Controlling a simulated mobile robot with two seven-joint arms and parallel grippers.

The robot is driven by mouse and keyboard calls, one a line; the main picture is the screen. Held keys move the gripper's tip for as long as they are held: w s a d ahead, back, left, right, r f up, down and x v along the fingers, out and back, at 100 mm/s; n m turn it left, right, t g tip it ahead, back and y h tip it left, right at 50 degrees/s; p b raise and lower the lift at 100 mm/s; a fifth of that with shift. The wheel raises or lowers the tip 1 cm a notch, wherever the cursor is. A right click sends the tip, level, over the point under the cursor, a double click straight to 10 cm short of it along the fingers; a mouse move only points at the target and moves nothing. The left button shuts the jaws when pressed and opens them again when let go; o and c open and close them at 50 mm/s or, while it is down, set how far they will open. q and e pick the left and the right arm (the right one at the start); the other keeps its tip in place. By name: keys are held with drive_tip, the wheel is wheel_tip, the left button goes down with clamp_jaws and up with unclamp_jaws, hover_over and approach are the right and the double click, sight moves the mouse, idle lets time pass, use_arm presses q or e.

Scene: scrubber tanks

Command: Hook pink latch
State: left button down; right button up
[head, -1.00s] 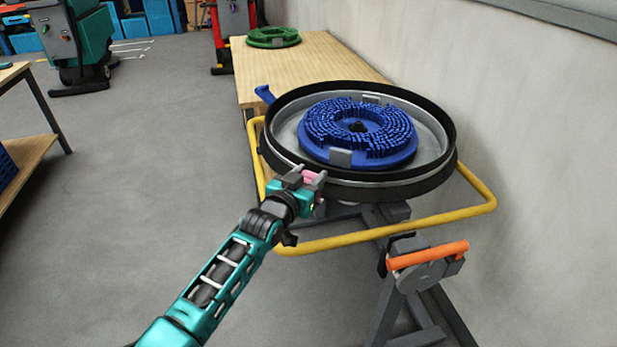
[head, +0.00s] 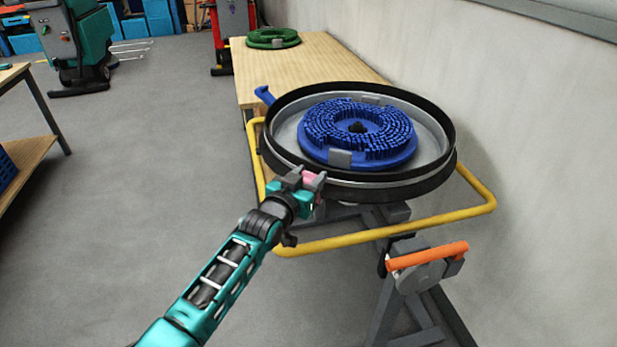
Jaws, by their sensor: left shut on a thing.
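The pink latch (head: 309,177) shows as a small pink patch between the fingers of my left gripper (head: 304,178), at the near left rim of the round black-edged scrubber deck (head: 440,178). My left gripper is shut on the latch. The fingers hide most of it, so I cannot tell whether it is hooked on the rim. A blue latch (head: 265,95) sticks out from the far left of the rim. A blue round brush (head: 350,133) lies in the deck. My right gripper is not in view.
A yellow tube rail (head: 390,230) runs around the deck, close to my left arm. An orange-handled lever (head: 428,256) is on the grey stand below. A wooden table (head: 325,62) with a green ring brush (head: 272,38) stands behind. The floor at left is open.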

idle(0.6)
use_arm(q)
drive_tip(key=c, duration=0.6)
unclamp_jaws()
drive_tip(key=shift+w+f, duration=0.1)
drive_tip(key=shift+c, duration=0.2)
drive_tip(key=shift+s+a+r+p, duration=0.1)
drive_tip(key=shift+s+r+p, duration=0.15)
drive_tip(key=shift+p, duration=0.2)
drive_tip(key=s+p, duration=0.1)
drive_tip(key=s+a+r+p, duration=0.1)
drive_tip(key=p, duration=0.1)
drive_tip(key=shift+s, duration=0.15)
drive_tip(key=shift+s+f, duration=0.1)
drive_tip(key=shift+s, duration=0.15)
drive_tip(key=r+v, duration=0.2)
drive_tip(key=v, duration=0.9)
drive_tip(key=shift+w+r, duration=0.15)
drive_tip(key=shift+r, duration=0.05)
